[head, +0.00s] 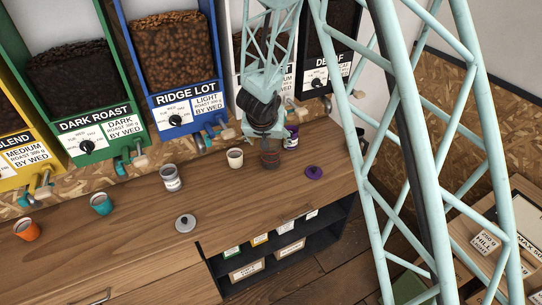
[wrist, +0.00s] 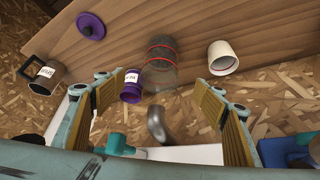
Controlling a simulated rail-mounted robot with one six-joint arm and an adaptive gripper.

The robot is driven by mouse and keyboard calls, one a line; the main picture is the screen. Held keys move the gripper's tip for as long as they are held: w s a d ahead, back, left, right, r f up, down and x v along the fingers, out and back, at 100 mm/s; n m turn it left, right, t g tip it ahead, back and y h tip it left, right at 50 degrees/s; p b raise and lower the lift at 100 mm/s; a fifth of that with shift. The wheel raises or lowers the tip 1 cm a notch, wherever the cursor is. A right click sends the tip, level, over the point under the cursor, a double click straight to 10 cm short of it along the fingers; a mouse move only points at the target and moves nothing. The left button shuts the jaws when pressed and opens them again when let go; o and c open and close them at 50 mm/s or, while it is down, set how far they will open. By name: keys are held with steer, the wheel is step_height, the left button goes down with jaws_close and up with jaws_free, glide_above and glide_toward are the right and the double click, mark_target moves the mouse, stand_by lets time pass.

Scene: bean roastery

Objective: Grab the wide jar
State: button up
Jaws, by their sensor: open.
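A wide clear glass jar with red bands (wrist: 160,66) stands between and just beyond my finger tips in the wrist view. In the head view the jar (head: 270,158) stands on the counter directly below my gripper (head: 262,130), which hides part of it. My gripper (wrist: 160,86) is open, its fingers spread to either side with nothing between the pads. A narrower purple jar with a white label (wrist: 132,86) stands close beside the wide jar. It also shows in the head view (head: 291,137).
A white cup (head: 235,158) stands left of the wide jar, and a purple lid (head: 314,172) lies to its right. A grey-lidded jar (head: 171,179), a grey lid (head: 186,223) and a teal mug (head: 101,203) are further left. Bean dispensers (head: 178,70) line the back.

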mark_target(271, 150)
steer(key=b+x, duration=0.1)
steer(key=x, duration=0.7)
steer(key=shift+f+b, duration=0.25)
steer(key=shift+b, duration=0.1)
steer(key=shift+w+f, duration=0.1)
steer(key=shift+w, duration=0.05)
steer(key=shift+x, duration=0.9)
steer(key=shift+b+x, duration=0.4)
steer(key=shift+x, duration=1.2)
steer(key=shift+f, duration=0.1)
steer(key=shift+c, duration=0.4)
steer(key=c, duration=1.1)
steer(key=shift+o, duration=0.2)
